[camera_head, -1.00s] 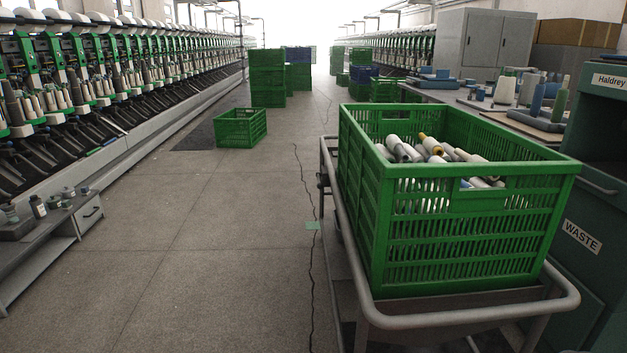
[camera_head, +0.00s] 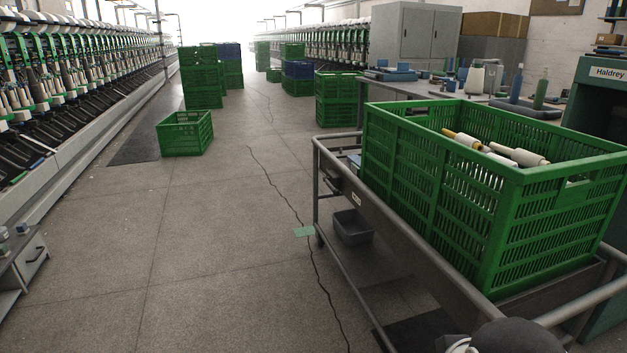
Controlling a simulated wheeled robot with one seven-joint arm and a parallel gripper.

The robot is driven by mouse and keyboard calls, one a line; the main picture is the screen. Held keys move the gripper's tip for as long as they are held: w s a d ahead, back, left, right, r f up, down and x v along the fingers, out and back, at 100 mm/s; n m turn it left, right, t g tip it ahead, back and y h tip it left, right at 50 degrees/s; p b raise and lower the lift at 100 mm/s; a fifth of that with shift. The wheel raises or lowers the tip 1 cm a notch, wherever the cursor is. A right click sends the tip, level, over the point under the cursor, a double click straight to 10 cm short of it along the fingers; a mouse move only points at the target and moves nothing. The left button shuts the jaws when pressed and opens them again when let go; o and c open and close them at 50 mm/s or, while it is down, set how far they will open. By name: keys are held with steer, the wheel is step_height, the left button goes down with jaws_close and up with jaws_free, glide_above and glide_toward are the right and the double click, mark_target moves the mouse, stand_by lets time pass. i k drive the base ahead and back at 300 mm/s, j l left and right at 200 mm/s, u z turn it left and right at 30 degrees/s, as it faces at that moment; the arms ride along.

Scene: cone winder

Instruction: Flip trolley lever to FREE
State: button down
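The grey metal trolley (camera_head: 390,235) stands at the right and carries a large green crate with bobbins in it. A small dark fitting (camera_head: 333,184) is on the trolley's left side near its far end; it may be the lever, but it is too small to tell its position. A small pale label (camera_head: 357,200) is on the side rail nearby, its text unreadable. A dark rounded part with a white piece, likely of my arm, shows at the bottom edge right of centre. My gripper's fingers are not in view.
The green crate (camera_head: 490,225) fills the trolley top. A grey bin (camera_head: 352,227) sits on the trolley's lower shelf. A lone green crate (camera_head: 185,134) stands on the floor. The Haldrey cabinet (camera_head: 600,115) is at the right.

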mark_target(336, 191)
steer(key=i+j, duration=0.25)
steer(key=i+j+z, duration=0.15)
steer(key=j, duration=0.25)
steer(key=i+j, duration=0.3)
steer(key=i+j+z, duration=0.15)
steer(key=j, duration=0.25)
steer(key=i+l+z, duration=0.15)
steer(key=i, duration=1)
